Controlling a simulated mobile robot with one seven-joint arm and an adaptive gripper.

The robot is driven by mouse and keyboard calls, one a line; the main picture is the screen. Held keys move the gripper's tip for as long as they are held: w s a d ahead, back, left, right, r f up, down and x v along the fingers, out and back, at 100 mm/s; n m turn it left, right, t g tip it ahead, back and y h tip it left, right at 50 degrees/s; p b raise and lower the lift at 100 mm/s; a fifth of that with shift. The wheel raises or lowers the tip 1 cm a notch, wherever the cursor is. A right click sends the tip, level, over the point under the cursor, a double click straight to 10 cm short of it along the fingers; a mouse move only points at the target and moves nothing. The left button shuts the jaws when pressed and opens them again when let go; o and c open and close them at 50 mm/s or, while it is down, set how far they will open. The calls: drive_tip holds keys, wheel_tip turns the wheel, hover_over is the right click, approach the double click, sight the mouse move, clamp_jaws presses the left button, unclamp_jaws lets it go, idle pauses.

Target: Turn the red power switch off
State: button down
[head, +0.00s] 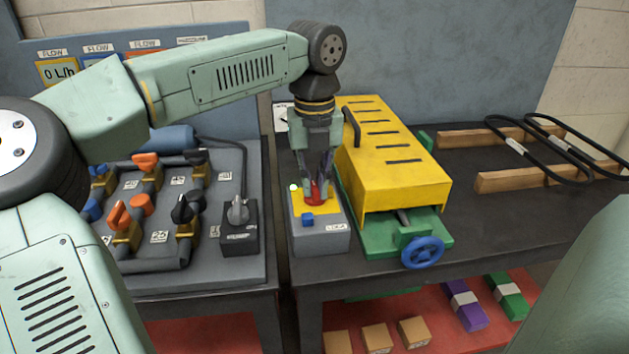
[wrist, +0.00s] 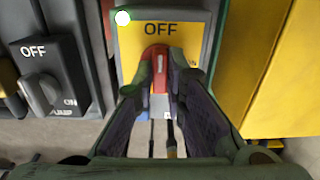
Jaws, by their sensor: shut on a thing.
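The red power switch (head: 316,196) is on the yellow top plate (head: 326,205) of a grey box (head: 320,240). In the wrist view the red switch (wrist: 160,56) sits just below the word OFF, and its white mark stands about upright, toward that word. My gripper (head: 317,183) comes down from above. In the wrist view the two fingers (wrist: 160,80) are closed on the switch from both sides. They hide the lower part of the plate. A round white lamp (wrist: 123,17) shows at the plate's corner.
A yellow motor cover (head: 392,155) stands close on the right, above a blue handwheel (head: 423,252). A grey pump switch (head: 238,210) stands on the left, beside pipes with several coloured valves. A small blue button (head: 307,219) is on the box front.

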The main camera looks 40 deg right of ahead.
sight(315, 187)
drive_tip(key=c, duration=1.6)
unclamp_jaws()
drive_tip(key=shift+c, duration=0.2)
drive_tip(key=shift+r, duration=0.1)
wheel_tip(315, 187, up, 12)
